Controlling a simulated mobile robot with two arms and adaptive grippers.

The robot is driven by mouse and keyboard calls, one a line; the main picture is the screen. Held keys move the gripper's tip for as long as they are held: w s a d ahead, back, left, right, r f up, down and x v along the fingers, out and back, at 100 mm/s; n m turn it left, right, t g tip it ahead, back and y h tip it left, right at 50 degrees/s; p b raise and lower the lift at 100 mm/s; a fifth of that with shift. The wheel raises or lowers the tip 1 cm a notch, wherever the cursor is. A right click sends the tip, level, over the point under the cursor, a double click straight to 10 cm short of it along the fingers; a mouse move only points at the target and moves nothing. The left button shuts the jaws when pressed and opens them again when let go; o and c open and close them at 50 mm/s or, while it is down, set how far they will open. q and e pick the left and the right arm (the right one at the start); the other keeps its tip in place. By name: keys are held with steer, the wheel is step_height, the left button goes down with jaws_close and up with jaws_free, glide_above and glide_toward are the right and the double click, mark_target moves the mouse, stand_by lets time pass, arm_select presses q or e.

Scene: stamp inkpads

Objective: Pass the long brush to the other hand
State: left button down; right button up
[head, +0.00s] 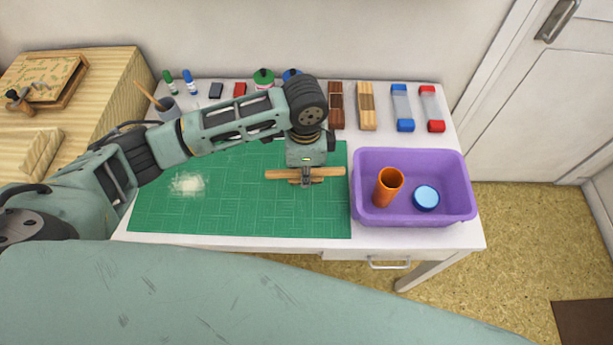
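The long brush (328,171) looks like a pale wooden bar. It lies crosswise under my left gripper (306,180), its two ends sticking out left and right. My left gripper points down over the green cutting mat (240,215) and appears shut around the middle of the brush. The gripper hides that middle part, and no bristles can be made out. I cannot tell how far the brush is above the mat. My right gripper is not in view.
A purple bin (413,222) with an orange tube (388,186) and a blue round lid (426,198) stands right of the mat. Bottles, inkpads and blocks line the table's back edge. A pale patch (187,184) marks the mat's left; its front is clear.

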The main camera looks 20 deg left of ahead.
arm_select(q)
steer(key=shift+r, duration=0.85)
steer(key=shift+a+r+n, duration=0.1)
steer(key=shift+r+n, duration=0.2)
steer(key=shift+r, duration=0.2)
steer(key=s+a+r+n, duration=0.2)
steer(key=s+r+n, duration=0.2)
steer(key=r+n, duration=0.2)
steer(key=s+a+r+n, duration=0.3)
steer(key=s+r+n, duration=0.1)
steer(key=r+n, duration=0.3)
steer(key=shift+a+r, duration=0.3)
steer(key=shift+r, duration=0.35)
steer(key=shift+s, duration=0.1)
